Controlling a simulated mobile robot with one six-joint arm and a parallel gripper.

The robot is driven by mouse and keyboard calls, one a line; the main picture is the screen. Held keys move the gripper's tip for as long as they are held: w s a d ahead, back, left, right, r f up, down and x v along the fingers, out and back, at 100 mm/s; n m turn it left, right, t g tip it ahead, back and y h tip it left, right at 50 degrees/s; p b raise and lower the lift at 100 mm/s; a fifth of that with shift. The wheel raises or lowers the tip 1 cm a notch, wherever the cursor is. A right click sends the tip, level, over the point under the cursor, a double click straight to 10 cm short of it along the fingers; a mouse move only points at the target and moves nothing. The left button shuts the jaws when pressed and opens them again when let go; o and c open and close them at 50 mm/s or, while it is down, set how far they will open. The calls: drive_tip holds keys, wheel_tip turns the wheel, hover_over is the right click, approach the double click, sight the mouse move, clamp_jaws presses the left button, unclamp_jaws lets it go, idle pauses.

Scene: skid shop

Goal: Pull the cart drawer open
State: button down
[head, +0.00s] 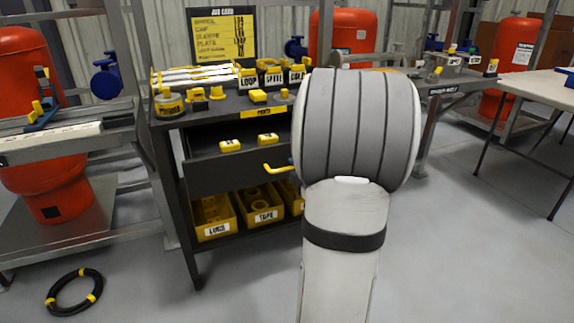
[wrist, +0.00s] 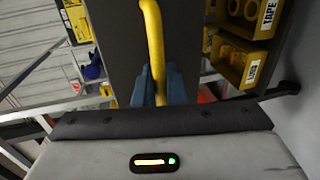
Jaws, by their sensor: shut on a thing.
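The dark cart drawer (head: 232,178) is in the cart below its top, left of my arm in the head view. Its yellow bar handle (head: 277,168) sticks out from the drawer front. Two small yellow blocks show above the front's upper edge, in the dark space under the cart top; how far out the drawer stands is hard to tell. In the wrist view the yellow handle (wrist: 153,40) runs down between the blue fingers of my gripper (wrist: 170,84), which is shut on it. In the head view my arm hides most of the gripper and the drawer's right end.
The dark cart (head: 189,232) carries labelled cups and yellow parts on top. Yellow bins (head: 213,219) stand on its lower shelf. A black ring (head: 74,292) lies on the floor at left. A white table (head: 530,88) stands at right. Grey floor is clear in front of the cart.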

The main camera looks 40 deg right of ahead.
drive_tip(key=shift+f+v, duration=0.25)
drive_tip(key=shift+v, duration=0.95)
drive_tip(key=shift+s+d, duration=0.1)
drive_tip(key=shift+d, duration=0.05)
drive_tip(key=c, duration=1.6)
unclamp_jaws()
drive_tip(key=shift+o, duration=0.2)
drive_tip(key=p+v, duration=0.2)
drive_tip(key=v, duration=0.5)
drive_tip(key=shift+s, duration=0.35)
drive_tip(key=shift+r, duration=0.1)
